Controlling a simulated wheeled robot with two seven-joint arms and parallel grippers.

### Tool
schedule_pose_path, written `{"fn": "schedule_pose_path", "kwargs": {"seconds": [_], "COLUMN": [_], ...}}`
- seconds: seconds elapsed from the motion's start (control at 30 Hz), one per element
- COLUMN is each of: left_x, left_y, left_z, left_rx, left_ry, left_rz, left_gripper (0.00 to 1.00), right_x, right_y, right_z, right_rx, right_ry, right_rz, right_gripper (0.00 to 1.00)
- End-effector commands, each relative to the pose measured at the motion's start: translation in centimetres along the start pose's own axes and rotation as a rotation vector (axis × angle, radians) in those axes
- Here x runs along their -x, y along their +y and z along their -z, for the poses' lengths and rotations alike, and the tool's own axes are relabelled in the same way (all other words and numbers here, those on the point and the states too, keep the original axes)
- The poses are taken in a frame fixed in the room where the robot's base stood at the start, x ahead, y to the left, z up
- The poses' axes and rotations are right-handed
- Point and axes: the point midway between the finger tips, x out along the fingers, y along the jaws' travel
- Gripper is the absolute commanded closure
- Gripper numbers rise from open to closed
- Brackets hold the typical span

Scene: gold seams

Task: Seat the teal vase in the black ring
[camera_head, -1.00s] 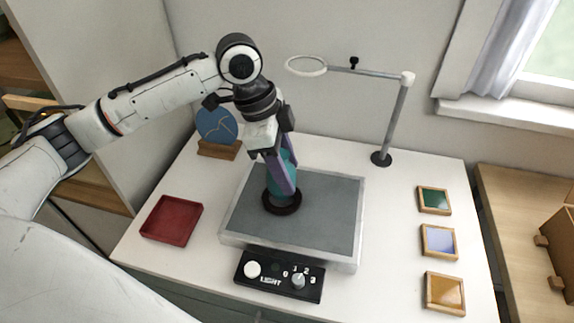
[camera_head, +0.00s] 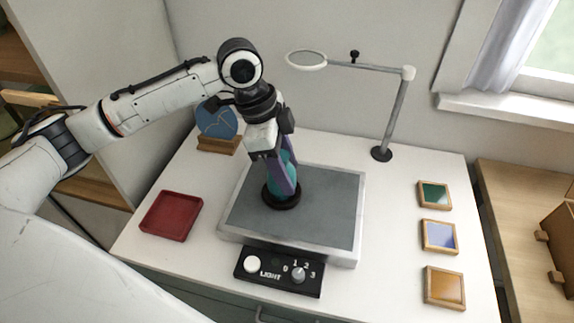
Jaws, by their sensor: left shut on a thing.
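The teal vase (camera_head: 286,157) stands about upright at the black ring (camera_head: 282,200), its upper part between the fingers of my left gripper (camera_head: 284,182). The gripper comes down from above and is shut on the vase. The black ring lies on the grey panel (camera_head: 330,212) with the pale frame. The fingers hide much of the vase, and I cannot tell whether its base rests fully inside the ring. My right gripper is not in view.
A red tray (camera_head: 171,215) lies left of the panel. A control box (camera_head: 279,271) with knobs stands in front. A magnifier stand (camera_head: 394,115) rises behind right. A blue disc (camera_head: 216,119) stands behind left. Coloured framed tiles (camera_head: 439,236) line the right side.

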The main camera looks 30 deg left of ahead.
Motion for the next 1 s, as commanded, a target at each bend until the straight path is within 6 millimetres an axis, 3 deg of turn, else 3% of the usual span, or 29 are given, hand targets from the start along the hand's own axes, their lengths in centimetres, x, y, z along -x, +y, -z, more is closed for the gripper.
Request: {"fn": "schedule_pose_path", "kwargs": {"seconds": [0.67,0.7,0.8,1.0], "left_x": [-0.63,-0.63,-0.63,-0.64], "left_y": [-0.01,-0.01,0.0,0.0], "left_z": [-0.16,-0.16,-0.17,-0.18], "left_rx": [-0.001,-0.001,-0.001,-0.001], "left_ry": [0.001,0.001,0.001,0.001], "left_rz": [0.001,0.001,0.001,0.001], "left_gripper": [0.82,0.51,0.34,0.32], "right_x": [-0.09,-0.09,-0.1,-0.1], "right_y": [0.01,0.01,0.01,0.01], "right_z": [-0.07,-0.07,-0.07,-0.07], "right_rx": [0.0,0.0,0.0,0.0], "right_ry": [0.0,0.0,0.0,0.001], "right_rz": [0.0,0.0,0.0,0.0], "right_gripper": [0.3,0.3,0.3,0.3]}}
